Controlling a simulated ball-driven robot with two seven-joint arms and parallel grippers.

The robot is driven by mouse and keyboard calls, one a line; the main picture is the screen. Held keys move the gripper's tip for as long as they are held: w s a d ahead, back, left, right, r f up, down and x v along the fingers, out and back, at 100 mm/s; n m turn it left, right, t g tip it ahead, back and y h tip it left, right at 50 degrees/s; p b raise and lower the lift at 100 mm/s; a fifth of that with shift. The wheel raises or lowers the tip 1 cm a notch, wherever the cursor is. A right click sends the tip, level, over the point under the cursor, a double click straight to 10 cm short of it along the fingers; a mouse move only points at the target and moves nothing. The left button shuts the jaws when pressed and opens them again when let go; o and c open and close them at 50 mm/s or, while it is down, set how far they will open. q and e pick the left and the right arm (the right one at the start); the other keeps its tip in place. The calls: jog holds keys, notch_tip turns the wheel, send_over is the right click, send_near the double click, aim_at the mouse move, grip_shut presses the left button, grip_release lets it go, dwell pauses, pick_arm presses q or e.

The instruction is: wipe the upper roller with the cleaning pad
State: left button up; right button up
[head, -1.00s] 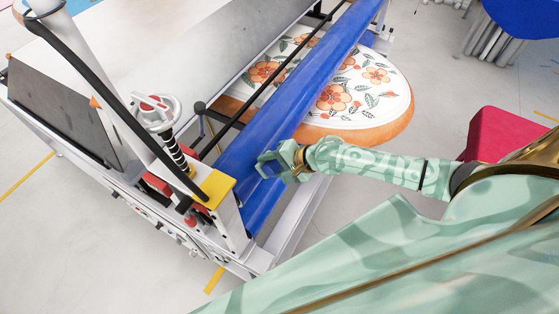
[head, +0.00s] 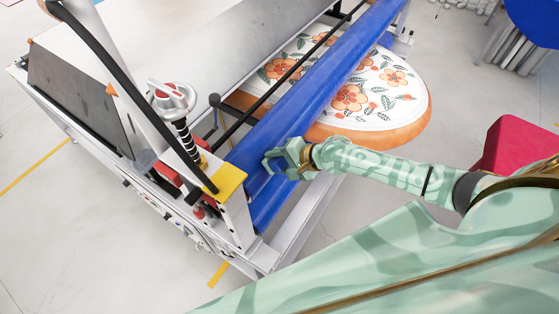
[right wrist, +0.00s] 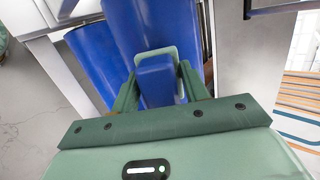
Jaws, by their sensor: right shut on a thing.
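The upper roller (head: 318,86) is a long blue cylinder running diagonally along the machine's side in the head view. A second blue roller (head: 268,204) shows below its near end. My right gripper (head: 276,162) is at the near part of the upper roller. It is shut on the cleaning pad, a blue block with a pale edge (right wrist: 155,80), between green fingers in the right wrist view. The pad lies over the blue rollers there; I cannot tell whether it touches. In the head view the pad blends with the roller's blue. My left gripper is not in view.
The machine's end frame has a yellow-topped post (head: 226,180) and a red-and-white knob (head: 172,98) left of my gripper. A round flower-patterned board (head: 395,100) lies beyond the roller. A red block (head: 510,143) stands at right. Grey floor is free in front.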

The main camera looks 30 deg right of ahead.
jog(key=shift+b+x, duration=0.5)
jog(key=shift+x, duration=0.3)
jog(key=d+b, duration=0.1)
jog(key=w+d+b, duration=0.1)
jog(key=shift+w+d+f, duration=0.15)
jog(key=shift+w+d, duration=0.15)
jog(key=shift+d, duration=0.05)
jog(key=p, duration=0.1)
jog(key=s+a+p, duration=0.1)
jog(key=p, duration=0.1)
jog(key=shift+a+r, duration=0.2)
jog(key=shift+a, duration=0.05)
jog(key=shift+s+a+p, duration=0.15)
jog(key=shift+a+p, duration=0.2)
jog(key=shift+p, duration=0.05)
jog(key=shift+s+a+f, duration=0.15)
jog(key=shift+a+f, duration=0.1)
jog(key=shift+a, duration=0.05)
